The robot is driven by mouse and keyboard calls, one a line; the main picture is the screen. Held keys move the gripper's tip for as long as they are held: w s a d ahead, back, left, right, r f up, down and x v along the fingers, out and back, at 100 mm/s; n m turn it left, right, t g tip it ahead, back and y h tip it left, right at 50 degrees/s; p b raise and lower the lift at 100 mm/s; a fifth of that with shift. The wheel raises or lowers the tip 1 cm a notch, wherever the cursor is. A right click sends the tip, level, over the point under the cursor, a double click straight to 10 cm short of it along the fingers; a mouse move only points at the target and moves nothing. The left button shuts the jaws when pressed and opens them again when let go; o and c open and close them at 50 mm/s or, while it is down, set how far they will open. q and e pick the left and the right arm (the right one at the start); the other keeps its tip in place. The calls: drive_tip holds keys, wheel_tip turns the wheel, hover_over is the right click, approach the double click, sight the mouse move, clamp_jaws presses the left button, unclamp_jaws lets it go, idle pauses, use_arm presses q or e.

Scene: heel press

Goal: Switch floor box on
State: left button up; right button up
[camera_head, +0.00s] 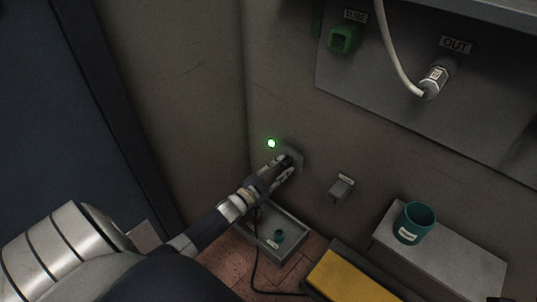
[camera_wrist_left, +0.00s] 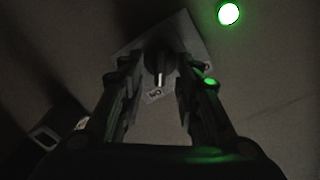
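A pale angled plate (camera_head: 296,158) is fixed low on the wall. In the left wrist view the plate (camera_wrist_left: 190,42) carries a dark knob (camera_wrist_left: 158,66) with a light mark, and a small label (camera_wrist_left: 155,93) too small to read surely. A round green light (camera_head: 271,143) glows on the wall beside the plate; it also shows in the left wrist view (camera_wrist_left: 228,14). My left gripper (camera_head: 288,166) is at the plate. In the left wrist view its fingers (camera_wrist_left: 158,75) stand apart, one on each side of the knob, with gaps visible. My right gripper is not in view.
Below are a grey tray (camera_head: 298,240) holding a small teal item, a dark cable (camera_head: 256,268) and a yellow-topped block (camera_head: 350,280). A teal cup (camera_head: 414,222) stands on a grey ledge (camera_head: 465,262). A small grey wall fitting (camera_head: 340,189) sits right of the plate.

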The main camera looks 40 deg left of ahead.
use_arm(q)
drive_tip(key=s, duration=1.1)
drive_tip(key=shift+a, duration=0.45)
drive_tip(key=shift+s, duration=0.1)
